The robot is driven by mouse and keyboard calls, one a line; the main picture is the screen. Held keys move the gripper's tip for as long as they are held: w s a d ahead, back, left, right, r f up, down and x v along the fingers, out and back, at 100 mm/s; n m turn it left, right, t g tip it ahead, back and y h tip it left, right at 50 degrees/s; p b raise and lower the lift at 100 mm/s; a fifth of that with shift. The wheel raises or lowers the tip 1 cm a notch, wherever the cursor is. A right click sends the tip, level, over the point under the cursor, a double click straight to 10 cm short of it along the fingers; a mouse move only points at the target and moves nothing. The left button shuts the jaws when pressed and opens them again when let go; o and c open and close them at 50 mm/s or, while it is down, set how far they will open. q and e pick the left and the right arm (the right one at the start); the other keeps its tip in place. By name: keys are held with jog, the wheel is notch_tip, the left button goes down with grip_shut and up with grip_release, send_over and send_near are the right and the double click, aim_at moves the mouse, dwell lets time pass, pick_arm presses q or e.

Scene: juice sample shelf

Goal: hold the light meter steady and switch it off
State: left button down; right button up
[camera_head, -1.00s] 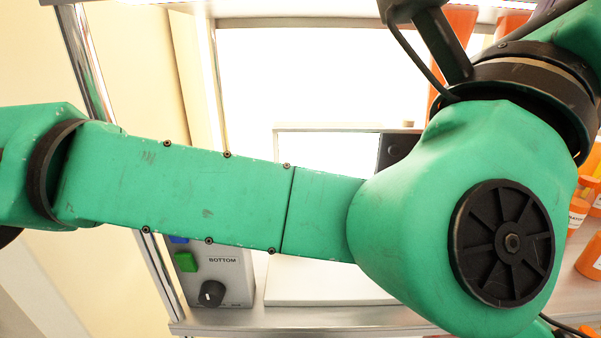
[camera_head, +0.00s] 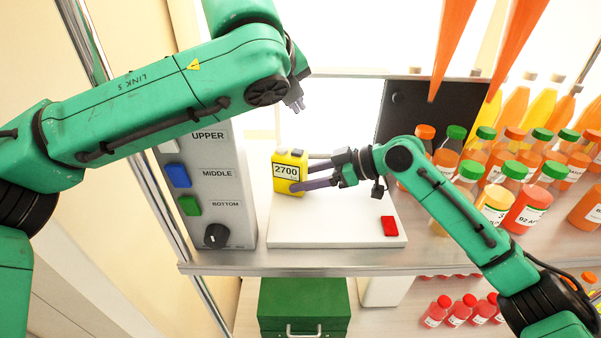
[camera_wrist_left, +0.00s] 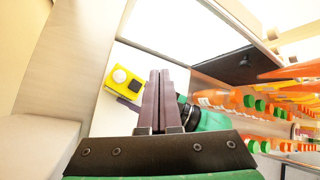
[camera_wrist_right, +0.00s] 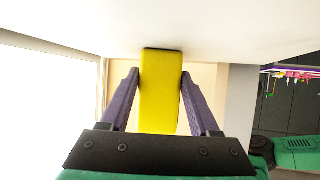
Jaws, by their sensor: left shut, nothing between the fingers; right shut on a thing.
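The yellow light meter (camera_head: 289,172) stands on the white board in the head view, its display reading 2700. My right gripper (camera_head: 304,186) comes from the right and is shut on it; in the right wrist view the purple fingers (camera_wrist_right: 158,95) lie on either side of the yellow body (camera_wrist_right: 161,90). My left gripper (camera_head: 298,104) is above the meter in the head view, apart from it. In the left wrist view its fingers (camera_wrist_left: 158,75) are shut and empty, and the meter's top (camera_wrist_left: 124,81) shows a round white dome and a dark patch.
A grey control box (camera_head: 222,190) with UPPER, MIDDLE and BOTTOM switches and a knob stands left of the white board (camera_head: 330,235). A red block (camera_head: 389,226) lies on the board's right. Several juice bottles (camera_head: 530,205) crowd the shelf at right. A green box (camera_head: 303,305) is below.

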aim_at(297, 157)
pick_arm(q)
notch_tip(297, 157, down, 7)
jog(key=shift+r, duration=0.1)
dwell(2.0)
jog(key=shift+f, duration=0.4)
jog(key=shift+f, duration=0.3)
jog(key=shift+r, duration=0.1)
dwell(0.4)
jog(key=shift+r, duration=0.65)
notch_tip(297, 157, up, 6)
